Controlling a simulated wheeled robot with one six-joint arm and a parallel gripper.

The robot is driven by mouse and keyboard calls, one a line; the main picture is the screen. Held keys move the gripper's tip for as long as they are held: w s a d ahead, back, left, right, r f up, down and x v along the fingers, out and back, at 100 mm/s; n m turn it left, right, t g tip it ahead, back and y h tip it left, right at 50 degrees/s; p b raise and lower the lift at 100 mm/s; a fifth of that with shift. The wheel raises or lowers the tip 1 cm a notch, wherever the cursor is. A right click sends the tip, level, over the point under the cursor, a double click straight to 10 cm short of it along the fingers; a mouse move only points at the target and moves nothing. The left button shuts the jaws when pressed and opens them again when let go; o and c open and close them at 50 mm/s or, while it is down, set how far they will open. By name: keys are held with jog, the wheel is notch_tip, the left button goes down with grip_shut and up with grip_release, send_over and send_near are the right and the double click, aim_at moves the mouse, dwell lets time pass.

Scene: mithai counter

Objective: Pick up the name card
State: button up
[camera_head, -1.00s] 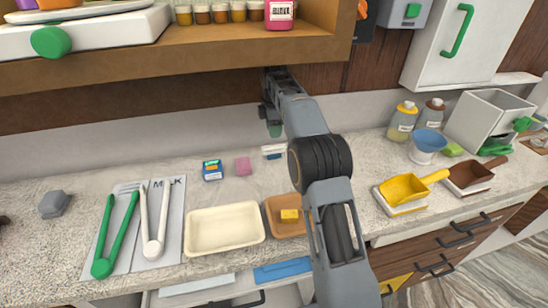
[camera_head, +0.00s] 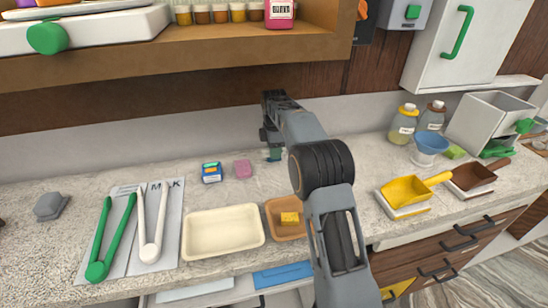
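A small white and blue piece, which looks like the name card, stood at this spot in the earlier frame. It is now almost wholly hidden by the fingertip. I cannot tell whether the fingers touch it or are closed around it.
A blue box (camera_head: 212,172) and a pink block (camera_head: 243,169) lie left of my gripper. A cream tray (camera_head: 223,251) and a brown tray (camera_head: 273,217) with a yellow block (camera_head: 290,218) are nearer. A shelf (camera_head: 200,50) overhangs the back.

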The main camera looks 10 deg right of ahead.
jog(key=shift+f, duration=0.25)
dwell(0.5)
grip_shut()
dwell(0.4)
